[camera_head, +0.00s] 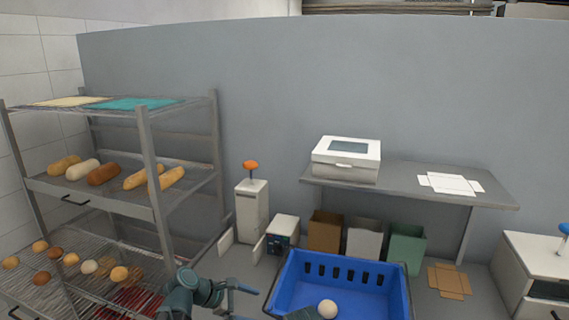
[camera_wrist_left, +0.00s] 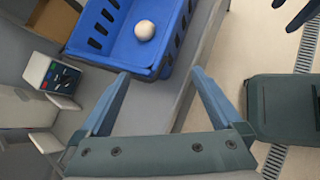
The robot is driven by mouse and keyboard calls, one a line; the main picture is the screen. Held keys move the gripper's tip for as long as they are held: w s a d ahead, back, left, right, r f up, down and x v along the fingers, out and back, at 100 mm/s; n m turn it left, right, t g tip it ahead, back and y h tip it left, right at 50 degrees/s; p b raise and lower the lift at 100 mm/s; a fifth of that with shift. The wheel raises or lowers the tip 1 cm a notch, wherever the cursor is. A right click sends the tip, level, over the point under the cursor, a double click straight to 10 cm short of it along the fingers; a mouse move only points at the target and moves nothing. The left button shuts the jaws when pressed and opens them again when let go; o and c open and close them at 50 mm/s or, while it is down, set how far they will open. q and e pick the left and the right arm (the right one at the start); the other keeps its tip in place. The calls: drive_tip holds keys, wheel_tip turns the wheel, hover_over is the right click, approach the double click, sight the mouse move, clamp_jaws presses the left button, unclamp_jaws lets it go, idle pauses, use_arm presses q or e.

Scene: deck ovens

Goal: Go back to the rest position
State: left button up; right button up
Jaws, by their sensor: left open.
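My left gripper (camera_head: 243,303) is at the bottom of the head view, left of the blue crate. In the left wrist view its two fingers (camera_wrist_left: 160,73) are spread apart with nothing between them.
A wire rack (camera_head: 155,190) with loaves and rolls stands left. A grey shelf (camera_head: 405,180) carries a white box-shaped device (camera_head: 346,158). Brown, white and green bins stand below it. A small white machine (camera_head: 283,233) is close behind my left gripper. A white cabinet (camera_head: 535,262) stands right.

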use_arm(q)
drive_tip(key=s+a+f+m+g+y, duration=0.2)
drive_tip(key=s+a+f+m+y, duration=0.3)
drive_tip(key=m, duration=0.5)
drive_tip(key=s+a+f+m+g+y, duration=0.1)
drive_tip(key=s+a+f+m+y, duration=0.25)
drive_tip(key=s+m, duration=0.45)
drive_tip(key=s+d+f+m+g+y+b, duration=0.1)
drive_tip(key=s+d+f+m+b, duration=0.3)
drive_tip(key=d+f+b, duration=0.5)
drive_tip(key=shift+s+d+y+b, duration=0.35)
drive_tip(key=shift+d+y+b, duration=0.15)
drive_tip(key=shift+d, duration=0.75)
